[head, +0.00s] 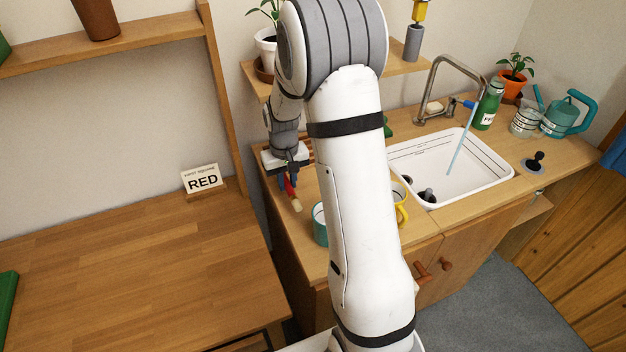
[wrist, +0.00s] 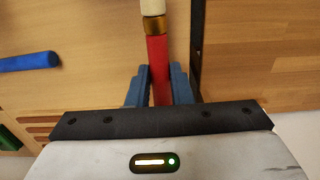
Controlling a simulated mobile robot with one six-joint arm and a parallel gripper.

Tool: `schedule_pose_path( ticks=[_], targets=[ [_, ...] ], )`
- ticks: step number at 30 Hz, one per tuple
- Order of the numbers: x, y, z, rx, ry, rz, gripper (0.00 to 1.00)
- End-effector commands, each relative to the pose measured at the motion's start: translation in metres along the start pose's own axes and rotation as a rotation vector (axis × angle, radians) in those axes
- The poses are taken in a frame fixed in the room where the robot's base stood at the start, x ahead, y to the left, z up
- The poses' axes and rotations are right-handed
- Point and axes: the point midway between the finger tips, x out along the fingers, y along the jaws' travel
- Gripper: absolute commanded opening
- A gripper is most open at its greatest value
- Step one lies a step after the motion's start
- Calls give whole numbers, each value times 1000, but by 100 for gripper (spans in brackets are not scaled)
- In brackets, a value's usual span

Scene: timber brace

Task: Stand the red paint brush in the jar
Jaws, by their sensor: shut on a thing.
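The red paint brush (head: 291,188) has a red handle, a brass-coloured band and pale bristles. My gripper (head: 286,178) is shut on its handle, and the bristle end points down and forward over the left end of the sink counter. In the wrist view the brush (wrist: 158,62) lies between the two blue fingers of my gripper (wrist: 160,82), bristles away from the palm. A clear jar (head: 525,121) stands at the back right of the counter beyond the sink, apart from the gripper. A teal stick shows at its rim; I cannot tell whether it stands inside.
A teal mug (head: 320,224) and a yellow mug (head: 401,206) stand near my arm. The white sink (head: 470,175), tap (head: 436,85), green bottle (head: 488,105) and teal watering can (head: 566,115) lie rightward. The left table (head: 130,270) is mostly clear. A blue rod (wrist: 28,62) lies nearby.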

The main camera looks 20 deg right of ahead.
Motion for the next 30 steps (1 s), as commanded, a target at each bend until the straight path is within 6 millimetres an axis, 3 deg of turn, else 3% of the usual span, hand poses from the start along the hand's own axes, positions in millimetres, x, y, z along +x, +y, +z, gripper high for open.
schedule_pose_path(
  ticks=[3,9,14,21,30],
  targets=[
    [-2,34,0,8,1,0,0],
    [-1,65,0,4,0,0,0],
    [4,70,0,2,0,0,0],
    [34,70,0,2,-1,0,0],
    [37,70,0,3,1,0,0]
  ],
)
